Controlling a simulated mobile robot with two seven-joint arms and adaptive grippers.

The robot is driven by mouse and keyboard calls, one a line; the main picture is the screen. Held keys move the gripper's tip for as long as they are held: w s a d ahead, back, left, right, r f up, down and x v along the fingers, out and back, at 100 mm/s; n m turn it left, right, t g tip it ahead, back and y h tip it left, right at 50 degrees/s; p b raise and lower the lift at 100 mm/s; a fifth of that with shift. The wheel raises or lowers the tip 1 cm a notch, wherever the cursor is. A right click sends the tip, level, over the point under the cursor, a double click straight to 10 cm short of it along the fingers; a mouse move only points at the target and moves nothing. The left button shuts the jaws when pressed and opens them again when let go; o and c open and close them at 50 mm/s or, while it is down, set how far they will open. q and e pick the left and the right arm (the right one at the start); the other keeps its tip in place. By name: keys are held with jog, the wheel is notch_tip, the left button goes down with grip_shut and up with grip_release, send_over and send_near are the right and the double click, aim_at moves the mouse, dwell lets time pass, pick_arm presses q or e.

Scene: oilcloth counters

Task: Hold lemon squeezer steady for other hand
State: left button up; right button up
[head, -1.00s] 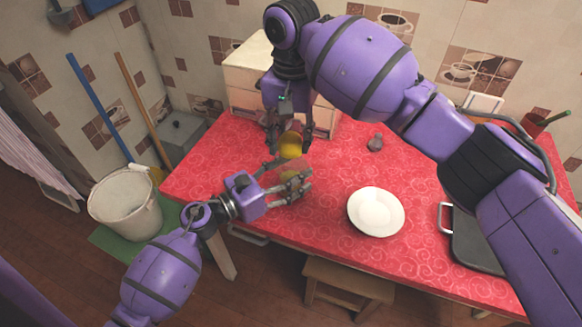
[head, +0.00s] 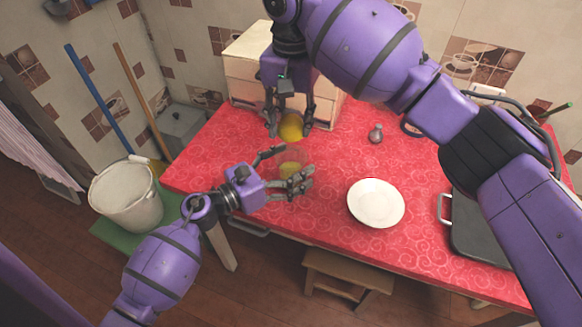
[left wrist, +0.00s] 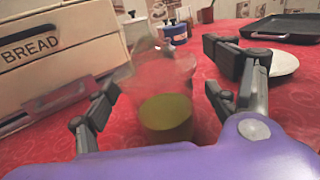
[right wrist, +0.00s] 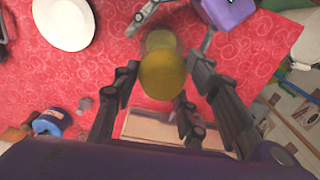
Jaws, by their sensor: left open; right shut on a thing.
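The lemon squeezer (head: 290,168) looks like a see-through vessel with yellow-green in its lower part; it stands on the red cloth. My left gripper (head: 279,169) is open, with its fingers apart on either side of the squeezer. In the left wrist view the squeezer (left wrist: 165,117) shows between the spread fingers, with gaps at both sides. My right gripper (head: 290,124) is shut on a yellow lemon (head: 291,128), behind the squeezer in the head view. In the right wrist view the lemon (right wrist: 163,75) partly hides the squeezer.
A bread box (left wrist: 50,55) stands behind my right gripper. A white plate (head: 376,204) lies to the right, with a small grey object (head: 376,134) behind it. A dark tray (head: 480,240) is at the far right. The cloth between squeezer and plate is clear.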

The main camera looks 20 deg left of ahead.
pick_arm(q)
jog(key=v, duration=1.2)
